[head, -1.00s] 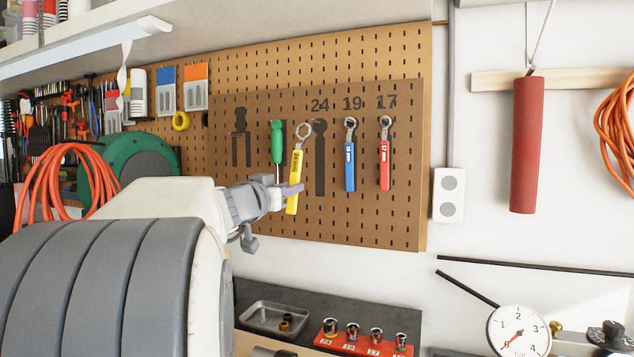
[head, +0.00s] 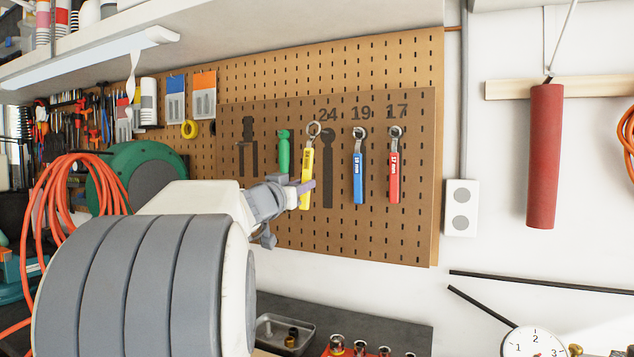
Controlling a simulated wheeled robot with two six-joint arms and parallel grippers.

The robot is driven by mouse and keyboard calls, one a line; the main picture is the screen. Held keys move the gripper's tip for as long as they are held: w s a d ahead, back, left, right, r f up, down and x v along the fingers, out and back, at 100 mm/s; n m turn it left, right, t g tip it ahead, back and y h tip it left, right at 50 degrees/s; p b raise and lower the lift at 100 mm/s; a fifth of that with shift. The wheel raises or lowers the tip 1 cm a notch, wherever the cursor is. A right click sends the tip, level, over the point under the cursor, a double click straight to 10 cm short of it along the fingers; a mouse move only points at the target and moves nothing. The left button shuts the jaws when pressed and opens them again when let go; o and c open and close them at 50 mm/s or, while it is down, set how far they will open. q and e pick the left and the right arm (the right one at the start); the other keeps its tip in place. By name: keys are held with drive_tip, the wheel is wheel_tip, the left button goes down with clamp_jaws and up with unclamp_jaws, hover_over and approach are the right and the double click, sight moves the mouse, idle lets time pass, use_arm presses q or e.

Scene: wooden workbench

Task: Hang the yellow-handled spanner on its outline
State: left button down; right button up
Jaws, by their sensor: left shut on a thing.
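The yellow-handled spanner (head: 307,179) is upright in front of the brown tool panel (head: 390,235), ring end up. My left gripper (head: 304,187) is shut on its handle. The dark outline under the number 24 (head: 328,175) is bare and lies just right of the spanner; I cannot tell how far the spanner is from the panel. The blue spanner (head: 358,178) hangs under 19 and the red spanner (head: 394,176) under 17. My right gripper is not in view.
A green-handled tool (head: 284,153) hangs close left of the spanner, partly behind my left gripper. Another bare outline (head: 248,145) is further left. A metal tray (head: 284,334) and several sockets (head: 337,344) are on the bench below. A red cylinder (head: 544,155) hangs at right.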

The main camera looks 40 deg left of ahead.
use_arm(q)
drive_tip(key=x, duration=0.6)
drive_tip(key=shift+w+f, duration=0.35)
drive_tip(key=shift+f, duration=0.25)
idle(0.3)
idle(0.6)
